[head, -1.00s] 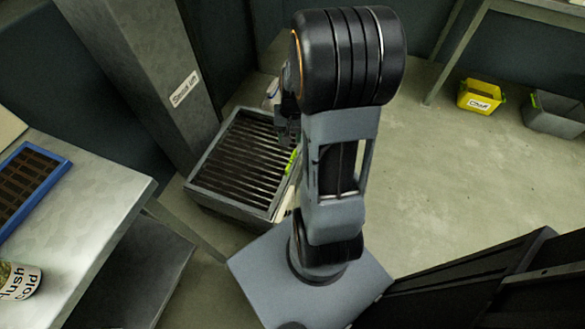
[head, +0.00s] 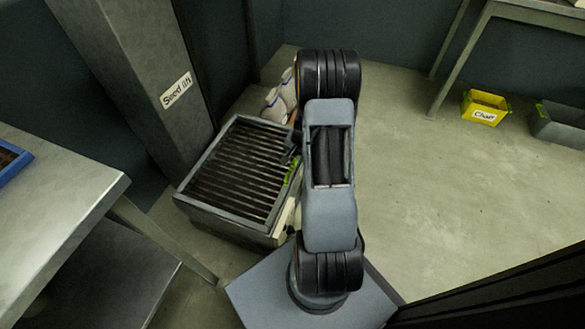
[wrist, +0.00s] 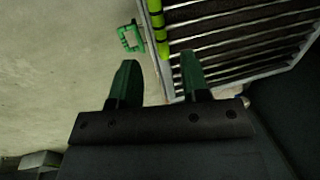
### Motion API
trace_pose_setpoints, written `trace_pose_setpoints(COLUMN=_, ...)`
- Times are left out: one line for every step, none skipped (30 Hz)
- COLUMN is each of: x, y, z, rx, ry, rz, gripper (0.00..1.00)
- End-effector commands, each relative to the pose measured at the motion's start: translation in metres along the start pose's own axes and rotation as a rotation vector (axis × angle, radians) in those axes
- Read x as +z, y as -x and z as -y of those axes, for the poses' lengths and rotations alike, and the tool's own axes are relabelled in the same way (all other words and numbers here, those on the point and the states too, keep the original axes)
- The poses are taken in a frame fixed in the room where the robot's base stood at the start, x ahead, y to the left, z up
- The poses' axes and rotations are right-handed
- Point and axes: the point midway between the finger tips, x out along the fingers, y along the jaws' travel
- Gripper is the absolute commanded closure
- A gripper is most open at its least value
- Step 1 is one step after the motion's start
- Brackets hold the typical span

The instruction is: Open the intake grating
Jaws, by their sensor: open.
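The intake grating (head: 238,168) is a square frame of dark parallel bars lying flat on top of a low grey box, left of my arm in the head view. Its frame and bars also show in the wrist view (wrist: 232,50). A yellow-green banded bar (wrist: 157,28) runs along the grating's edge, and a small green loop (wrist: 130,37) sticks out beside it over the floor. My gripper (wrist: 158,80) is open and empty, its green fingertips just short of that edge. The banded bar's end lies near the gap between the fingers. In the head view my arm mostly hides the gripper.
A grey column labelled "Seed lift" (head: 150,75) stands behind the box at the left. Pale sacks (head: 280,100) lie behind the grating. A metal table (head: 60,210) is at the left. A yellow chaff bin (head: 485,107) is at the far right.

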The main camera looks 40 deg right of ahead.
Motion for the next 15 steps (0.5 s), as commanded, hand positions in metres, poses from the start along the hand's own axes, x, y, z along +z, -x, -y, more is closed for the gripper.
trace_pose_setpoints(x=0.0, y=-0.014, z=-0.001, rx=0.001, ry=0.001, rz=0.001, gripper=0.58)
trace_pose_setpoints(x=0.0, y=-0.019, z=-0.001, rx=0.001, ry=0.001, rz=0.001, gripper=0.58)
trace_pose_setpoints(x=0.001, y=-0.026, z=-0.001, rx=0.001, ry=0.001, rz=0.002, gripper=0.58)
trace_pose_setpoints(x=0.001, y=-0.031, z=-0.001, rx=0.001, ry=0.0, rz=0.002, gripper=0.58)
trace_pose_setpoints(x=0.001, y=-0.035, z=-0.001, rx=0.001, ry=0.0, rz=0.002, gripper=0.58)
trace_pose_setpoints(x=0.001, y=-0.041, z=-0.001, rx=0.001, ry=0.001, rz=0.002, gripper=0.58)
trace_pose_setpoints(x=0.001, y=-0.044, z=-0.001, rx=0.001, ry=0.001, rz=0.001, gripper=0.58)
trace_pose_setpoints(x=0.0, y=-0.048, z=-0.001, rx=0.001, ry=0.001, rz=0.001, gripper=0.58)
trace_pose_setpoints(x=0.0, y=-0.051, z=0.0, rx=0.001, ry=0.002, rz=0.0, gripper=0.58)
trace_pose_setpoints(x=0.0, y=-0.054, z=0.0, rx=0.0, ry=0.002, rz=0.0, gripper=0.58)
trace_pose_setpoints(x=0.0, y=-0.056, z=0.0, rx=0.0, ry=0.002, rz=0.0, gripper=0.58)
trace_pose_setpoints(x=0.0, y=-0.059, z=0.0, rx=0.0, ry=0.001, rz=0.0, gripper=0.58)
trace_pose_setpoints(x=0.0, y=-0.061, z=0.0, rx=0.0, ry=0.001, rz=0.001, gripper=0.58)
trace_pose_setpoints(x=0.0, y=-0.062, z=0.0, rx=0.0, ry=0.001, rz=0.001, gripper=0.58)
trace_pose_setpoints(x=0.0, y=-0.063, z=0.0, rx=0.0, ry=0.001, rz=0.0, gripper=0.58)
